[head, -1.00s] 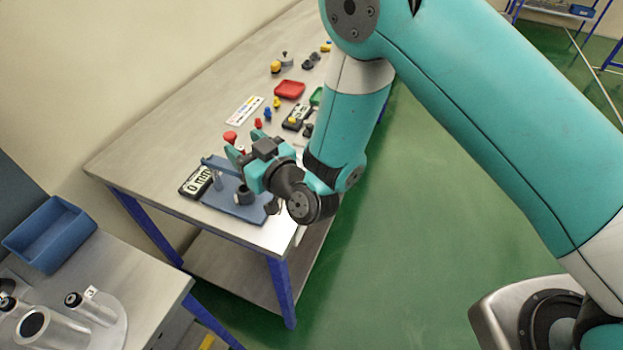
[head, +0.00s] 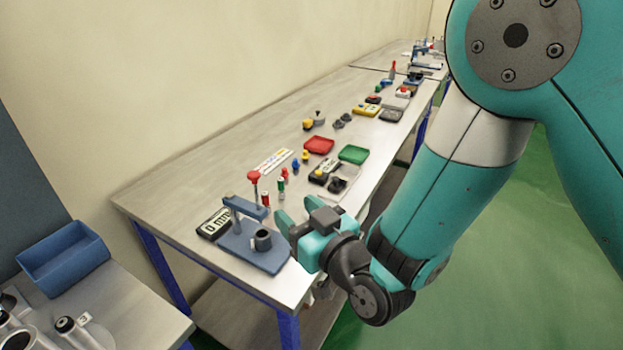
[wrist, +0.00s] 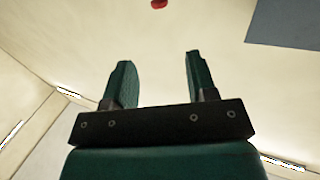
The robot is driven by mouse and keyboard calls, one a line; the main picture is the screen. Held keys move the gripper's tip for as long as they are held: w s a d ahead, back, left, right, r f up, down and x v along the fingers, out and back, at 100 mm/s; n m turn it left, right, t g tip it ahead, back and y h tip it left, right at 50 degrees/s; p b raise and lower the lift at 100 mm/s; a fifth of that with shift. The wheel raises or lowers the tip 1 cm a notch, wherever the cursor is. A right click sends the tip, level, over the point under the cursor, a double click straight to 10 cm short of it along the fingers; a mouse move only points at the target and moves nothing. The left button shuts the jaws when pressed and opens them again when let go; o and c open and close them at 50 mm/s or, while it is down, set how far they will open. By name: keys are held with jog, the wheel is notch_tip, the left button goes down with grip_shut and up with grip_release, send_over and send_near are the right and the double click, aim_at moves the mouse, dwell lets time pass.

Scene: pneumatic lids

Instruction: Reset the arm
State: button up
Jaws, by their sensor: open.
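My gripper (head: 287,222) is teal and open, with nothing between its fingers. In the head view it hangs at the table's front edge, just right of a blue press-like stand (head: 252,246) with a red knob (head: 253,177). The wrist view shows both fingers (wrist: 158,82) apart and empty, pointing toward a pale wall.
A long metal table (head: 160,205) runs along the wall. A blue bin (head: 62,258) stands on a second table at left. Green floor is open at right.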

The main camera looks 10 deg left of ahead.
jog(key=shift+r, duration=0.1)
jog(key=s+d+r+g+h, duration=0.3)
jog(key=d+r+g, duration=0.3)
jog(key=d+g, duration=0.15)
jog(key=s+d+r+m+g+h+b, duration=0.1)
jog(key=s+d+g+h, duration=0.4)
jog(key=s+d, duration=0.9)
jog(key=shift+s+d+r+m, duration=0.35)
jog(key=shift+d+r+m, duration=0.05)
jog(key=shift+r, duration=0.35)
